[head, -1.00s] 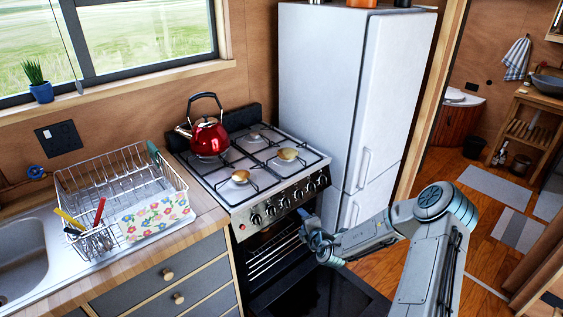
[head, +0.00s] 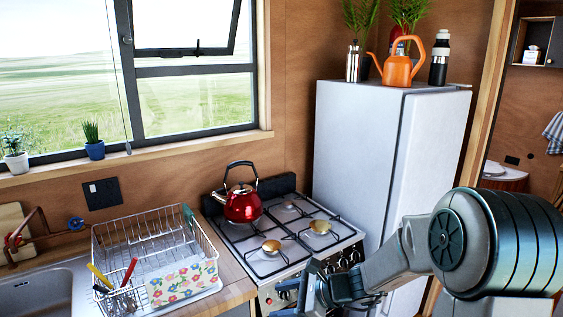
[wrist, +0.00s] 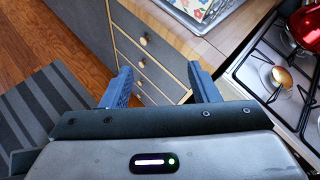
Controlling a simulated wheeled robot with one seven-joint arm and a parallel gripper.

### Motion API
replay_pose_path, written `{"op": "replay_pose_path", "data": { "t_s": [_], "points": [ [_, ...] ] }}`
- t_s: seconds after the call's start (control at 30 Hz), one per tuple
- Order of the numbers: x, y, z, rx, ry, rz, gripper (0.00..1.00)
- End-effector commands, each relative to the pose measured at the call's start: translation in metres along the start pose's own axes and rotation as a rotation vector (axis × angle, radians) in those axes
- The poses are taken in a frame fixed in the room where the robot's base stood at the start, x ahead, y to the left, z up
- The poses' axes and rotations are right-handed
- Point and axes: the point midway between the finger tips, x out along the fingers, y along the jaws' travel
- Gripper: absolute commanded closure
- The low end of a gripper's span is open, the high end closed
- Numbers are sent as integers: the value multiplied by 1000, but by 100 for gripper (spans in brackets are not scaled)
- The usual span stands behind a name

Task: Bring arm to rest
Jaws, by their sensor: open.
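My gripper (head: 308,296) is at the bottom of the head view, in front of the stove (head: 275,262), with my arm reaching in from the right. In the wrist view my gripper (wrist: 160,88) shows two blue fingers spread apart with nothing between them. Below and beyond the fingers are the grey drawers (wrist: 150,60) and the floor. The front of the stove is partly hidden by my arm in the head view, and the oven door cannot be seen there.
A red kettle (head: 242,204) stands on the back left burner. A dish rack (head: 150,250) is on the counter at left. The white fridge (head: 360,150) stands right of the stove, with an orange watering can (head: 398,70) on top. A striped rug (wrist: 45,115) lies on the floor.

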Motion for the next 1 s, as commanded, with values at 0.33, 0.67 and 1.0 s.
{"op": "replay_pose_path", "data": {
  "t_s": [0.33, 0.67, 1.0],
  "points": [
    [-66, 87, 22, -731, 302, 322, 45],
    [-156, 137, 17, -1325, 588, 624, 45],
    [-212, 153, 11, -1611, 759, 805, 45]
  ]
}}
